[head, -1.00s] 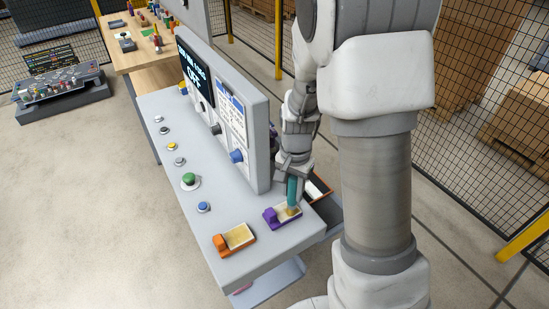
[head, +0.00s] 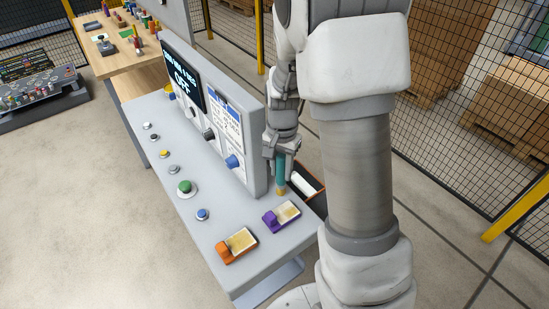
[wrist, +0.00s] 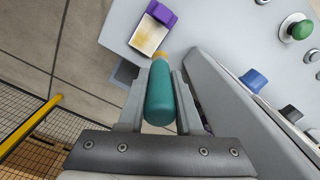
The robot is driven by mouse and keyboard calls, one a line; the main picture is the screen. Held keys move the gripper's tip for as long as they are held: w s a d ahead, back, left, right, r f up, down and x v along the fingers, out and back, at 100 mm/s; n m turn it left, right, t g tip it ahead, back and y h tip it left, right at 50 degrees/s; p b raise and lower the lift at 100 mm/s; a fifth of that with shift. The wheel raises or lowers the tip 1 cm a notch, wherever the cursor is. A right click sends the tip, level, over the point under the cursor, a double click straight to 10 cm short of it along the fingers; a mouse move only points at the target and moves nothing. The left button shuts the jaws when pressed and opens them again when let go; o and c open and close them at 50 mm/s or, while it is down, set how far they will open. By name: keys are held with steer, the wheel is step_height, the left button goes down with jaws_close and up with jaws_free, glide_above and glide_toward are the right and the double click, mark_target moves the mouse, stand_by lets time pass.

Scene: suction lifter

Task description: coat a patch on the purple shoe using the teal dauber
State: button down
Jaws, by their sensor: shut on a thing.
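The purple shoe (head: 270,222) lies near the right end of the grey console, with a pale pad marked by a yellowish-brown patch. It also shows at the top of the wrist view (wrist: 160,14). My gripper (head: 281,154) is shut on the teal dauber (head: 281,172), which hangs upright with its tan tip down. In the head view the dauber is just behind the shoe's pad, and its tip appears above the surface, clear of the pad. In the wrist view the dauber (wrist: 160,95) lies between my two fingers, its tip near the pad's edge.
An orange shoe (head: 224,255) with a similar pad lies beside the purple one. Buttons, including a green one (head: 185,187) and a blue one (head: 202,214), line the console (head: 195,236). An upright panel (head: 253,165) stands close beside my gripper. A dark tray (head: 314,198) with a white roll is behind.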

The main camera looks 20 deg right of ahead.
mark_target(281, 156)
steer(key=shift+r+p, duration=0.95)
steer(key=shift+r, duration=0.75)
steer(key=shift+a, duration=0.1)
